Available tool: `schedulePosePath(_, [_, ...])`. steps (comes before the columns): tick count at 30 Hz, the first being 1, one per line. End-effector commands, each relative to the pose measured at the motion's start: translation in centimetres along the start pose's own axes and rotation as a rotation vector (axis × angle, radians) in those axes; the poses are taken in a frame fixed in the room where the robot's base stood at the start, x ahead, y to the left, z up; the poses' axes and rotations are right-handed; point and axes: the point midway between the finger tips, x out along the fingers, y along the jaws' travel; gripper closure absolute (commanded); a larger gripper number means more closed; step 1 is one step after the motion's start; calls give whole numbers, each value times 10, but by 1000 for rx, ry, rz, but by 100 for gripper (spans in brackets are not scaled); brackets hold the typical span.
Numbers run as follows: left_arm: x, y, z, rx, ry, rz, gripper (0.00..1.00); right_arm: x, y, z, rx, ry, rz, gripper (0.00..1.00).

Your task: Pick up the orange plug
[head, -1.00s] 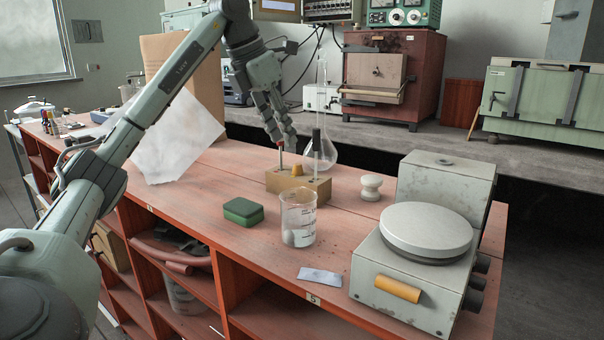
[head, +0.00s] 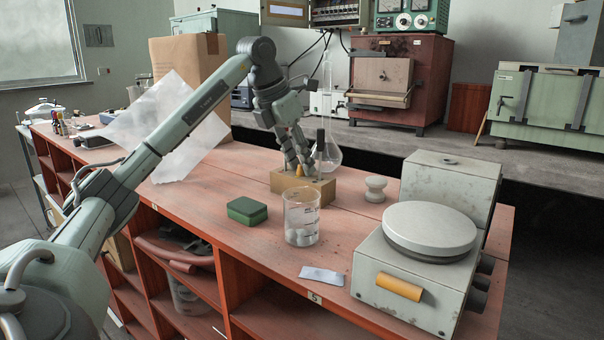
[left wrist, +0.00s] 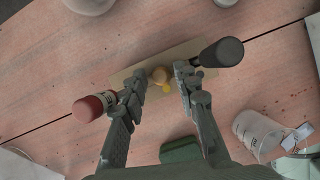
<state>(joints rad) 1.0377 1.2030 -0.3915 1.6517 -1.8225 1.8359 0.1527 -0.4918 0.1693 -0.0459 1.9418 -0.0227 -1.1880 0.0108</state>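The orange plug (head: 299,171) stands in the top of a small wooden block (head: 318,190) on the red bench, between a red-tipped item and a dark-handled item. My left gripper (head: 303,163) is over the block from above, its fingers down around the plug's height. In the left wrist view the fingers (left wrist: 160,80) are open, one on each side of the plug (left wrist: 160,74), with gaps showing. Part of the plug's surroundings is hidden behind the right-hand finger. The red-tipped item (left wrist: 90,107) and the dark handle (left wrist: 222,52) lie just outside the fingers. My right gripper is not in view.
A glass flask (head: 327,155) stands close behind the block. A balance (head: 420,265) fills the right front.

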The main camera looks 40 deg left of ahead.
Motion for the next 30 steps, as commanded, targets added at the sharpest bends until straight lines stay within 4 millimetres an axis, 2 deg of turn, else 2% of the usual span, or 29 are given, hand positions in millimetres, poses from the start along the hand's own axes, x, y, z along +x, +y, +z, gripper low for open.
schedulePosePath(8, [3,0,0,0,-1,-1,71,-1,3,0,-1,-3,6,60])
schedulePosePath(13, [2,0,0,-1,-1,-1,91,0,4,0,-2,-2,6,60])
schedulePosePath(24, [2,0,1,-1,-1,-1,91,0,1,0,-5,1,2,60])
schedulePosePath(30, [-11,0,7,-1,-4,-2,91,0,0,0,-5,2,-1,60])
